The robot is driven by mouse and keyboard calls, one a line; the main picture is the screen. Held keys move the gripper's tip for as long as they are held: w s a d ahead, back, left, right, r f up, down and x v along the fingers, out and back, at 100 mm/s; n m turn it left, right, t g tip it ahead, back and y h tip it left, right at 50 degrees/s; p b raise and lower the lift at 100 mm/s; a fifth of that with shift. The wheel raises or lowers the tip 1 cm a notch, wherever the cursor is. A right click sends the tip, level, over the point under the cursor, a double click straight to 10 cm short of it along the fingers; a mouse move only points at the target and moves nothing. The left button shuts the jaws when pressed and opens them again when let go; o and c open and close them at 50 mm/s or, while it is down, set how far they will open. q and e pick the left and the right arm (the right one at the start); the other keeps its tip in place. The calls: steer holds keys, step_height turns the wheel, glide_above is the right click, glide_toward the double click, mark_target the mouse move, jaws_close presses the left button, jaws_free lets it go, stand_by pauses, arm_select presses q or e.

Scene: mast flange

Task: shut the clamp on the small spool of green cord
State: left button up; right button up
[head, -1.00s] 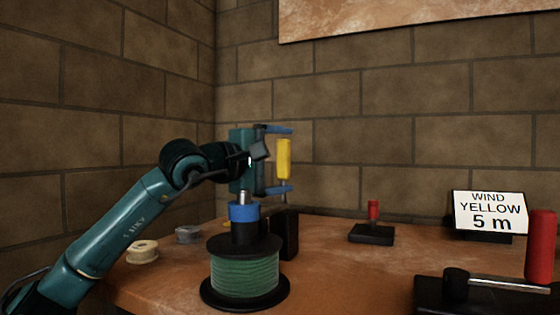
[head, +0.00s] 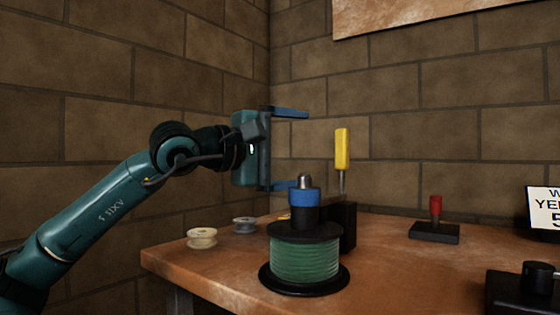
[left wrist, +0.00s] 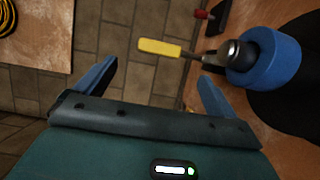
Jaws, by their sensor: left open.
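The spool of green cord (head: 305,262) stands upright on the table, with a blue collar (head: 305,197) and a metal tip on top. Just behind it is a dark block (head: 348,228) with an upright yellow handle (head: 342,150) on a metal rod, seemingly the clamp's lever. My left gripper (head: 298,150) is open and empty, its blue fingers one above the other, left of the handle and apart from it. In the left wrist view the handle (left wrist: 165,47) lies beyond the open fingertips, with the blue collar (left wrist: 270,60) to the right. How the clamp meets the spool is hidden. My right gripper is out of view.
A cream spool (head: 202,239) and a grey spool (head: 244,225) stand at the table's left. A red-handled device (head: 435,220) is behind right. A dark base (head: 520,293) is at front right, and a sign (head: 543,208) is cut off at the edge. Brick walls stand behind.

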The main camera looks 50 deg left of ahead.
arm_select(q)
steer(key=shift+s+a+b, duration=0.2)
steer(key=shift+s+b, duration=0.15)
steer(key=shift+s, duration=0.95)
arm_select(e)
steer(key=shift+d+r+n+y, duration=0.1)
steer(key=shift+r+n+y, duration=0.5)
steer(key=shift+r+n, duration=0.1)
